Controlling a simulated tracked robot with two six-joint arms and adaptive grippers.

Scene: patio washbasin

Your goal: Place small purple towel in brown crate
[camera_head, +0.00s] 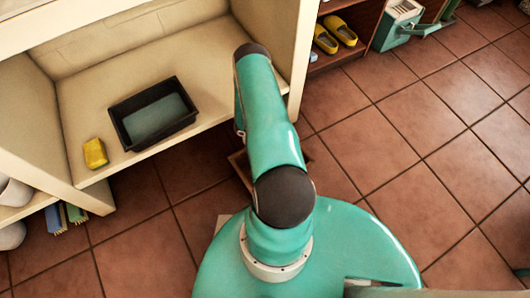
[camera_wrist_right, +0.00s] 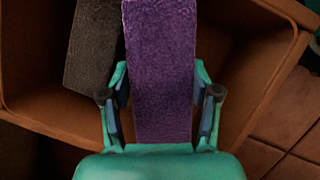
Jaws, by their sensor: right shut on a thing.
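The small purple towel (camera_wrist_right: 161,45) hangs as a long strip between the fingers of my right gripper (camera_wrist_right: 160,85) in the right wrist view. The gripper is shut on it. The brown crate (camera_wrist_right: 42,112) lies behind and around the towel in that view, with the towel in front of its open inside. I cannot tell whether the towel touches the crate floor. In the head view only a bit of the crate (camera_head: 240,166) shows beside my arm, which hides the rest. My left gripper is not in view.
A dark grey-brown cloth (camera_wrist_right: 94,45) lies in the crate beside the purple towel. In the head view, a black tray (camera_head: 128,138) and a yellow sponge (camera_head: 95,153) sit on a cream shelf (camera_head: 90,95). Yellow shoes (camera_head: 340,30) stand on a rack. The tiled floor at right is clear.

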